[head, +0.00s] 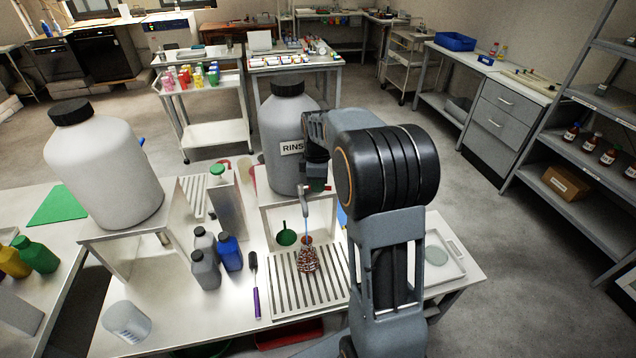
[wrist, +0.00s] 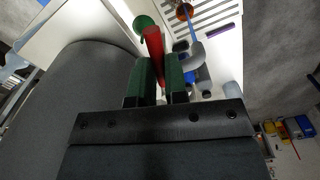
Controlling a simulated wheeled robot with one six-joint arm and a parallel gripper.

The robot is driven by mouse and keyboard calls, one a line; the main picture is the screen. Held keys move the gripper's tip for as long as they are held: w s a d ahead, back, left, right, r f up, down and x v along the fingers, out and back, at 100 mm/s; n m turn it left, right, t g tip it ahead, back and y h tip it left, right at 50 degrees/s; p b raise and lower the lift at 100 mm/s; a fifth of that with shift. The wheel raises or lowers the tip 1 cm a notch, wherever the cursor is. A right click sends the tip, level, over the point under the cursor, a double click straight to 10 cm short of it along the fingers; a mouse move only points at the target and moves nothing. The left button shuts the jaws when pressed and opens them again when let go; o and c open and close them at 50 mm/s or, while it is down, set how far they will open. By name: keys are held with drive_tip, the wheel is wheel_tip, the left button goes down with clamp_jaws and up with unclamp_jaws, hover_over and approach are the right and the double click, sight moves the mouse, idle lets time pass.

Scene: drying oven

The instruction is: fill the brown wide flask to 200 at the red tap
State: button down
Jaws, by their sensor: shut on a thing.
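The brown wide flask (head: 307,258) stands upright on the slatted drip tray, under the tap spout (head: 308,207) of the grey carboy. A thin blue stream (head: 306,229) runs from the spout down into its neck. In the wrist view the flask (wrist: 184,11) shows as a small brown shape at the top, with the blue stream leading to it. The red tap lever (wrist: 153,44) lies between my gripper's green fingers (wrist: 160,75), which are shut on it. In the head view my gripper (head: 318,187) is at the tap, partly hidden by my arm. The liquid level and marks are unreadable.
The grey carboy (head: 288,130) stands on a stand behind the slatted tray (head: 284,292). Dark and blue bottles (head: 230,252), a purple-handled brush (head: 256,290) and a clear beaker (head: 126,321) are to the left. Another carboy (head: 105,165) stands at far left.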

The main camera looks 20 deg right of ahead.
idle(0.5)
drive_tip(key=shift+w+d+n+p, duration=0.1)
drive_tip(key=shift+w+n+p, duration=0.2)
drive_tip(key=shift+n, duration=0.6)
drive_tip(key=shift+w+d+n+p, duration=0.15)
drive_tip(key=shift+w+n, duration=0.25)
drive_tip(key=shift+n, duration=0.5)
drive_tip(key=c, duration=1.1)
unclamp_jaws()
wheel_tip(320, 180, up, 14)
drive_tip(key=s+a+f+m+t, duration=0.1)
drive_tip(key=s+a+f+m, duration=0.1)
drive_tip(key=s+m, duration=0.3)
drive_tip(key=s+a+f+m+t, duration=0.2)
drive_tip(key=s+a+m, duration=0.3)
drive_tip(key=s, duration=0.4)
drive_tip(key=s+a+f+m+t+b, duration=0.1)
drive_tip(key=s+a+f+m, duration=0.2)
drive_tip(key=s+m, duration=0.2)
drive_tip(key=shift+s+a+f+m+t, duration=0.1)
drive_tip(key=shift+s+f+m+t, duration=0.1)
drive_tip(key=shift+s, duration=0.3)
drive_tip(key=shift+s+a+f+m+t, duration=0.1)
drive_tip(key=shift+s+m, duration=0.1)
drive_tip(key=shift+s, duration=0.25)
